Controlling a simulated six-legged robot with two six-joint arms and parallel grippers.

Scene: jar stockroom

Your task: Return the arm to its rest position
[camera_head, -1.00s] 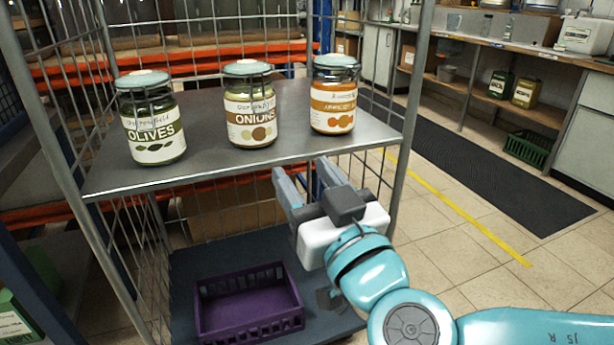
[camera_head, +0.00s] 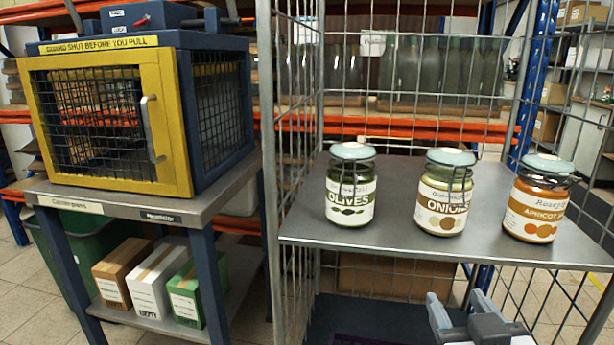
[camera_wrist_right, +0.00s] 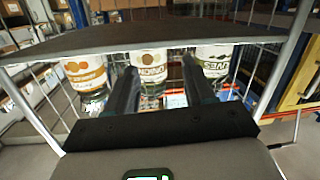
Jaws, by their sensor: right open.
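My right gripper (camera_head: 462,306) is low at the right in the head view, in front of and below the shelf's front edge. Its two fingers are apart with nothing between them. In the right wrist view the fingers (camera_wrist_right: 160,80) are also apart and empty, and the jars look upside down. On the grey shelf (camera_head: 400,240) stand the olives jar (camera_head: 350,187), the onions jar (camera_head: 443,195) and the apricot jar (camera_head: 537,200), all upright with pale green lids. The gripper touches none of them. My left gripper is not in view.
A blue cabinet with a closed yellow mesh door (camera_head: 105,120) stands on a bench (camera_head: 130,200) at the left. Several small boxes (camera_head: 150,280) sit on its lower shelf. Wire mesh sides and posts (camera_head: 275,170) of the trolley stand near the gripper.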

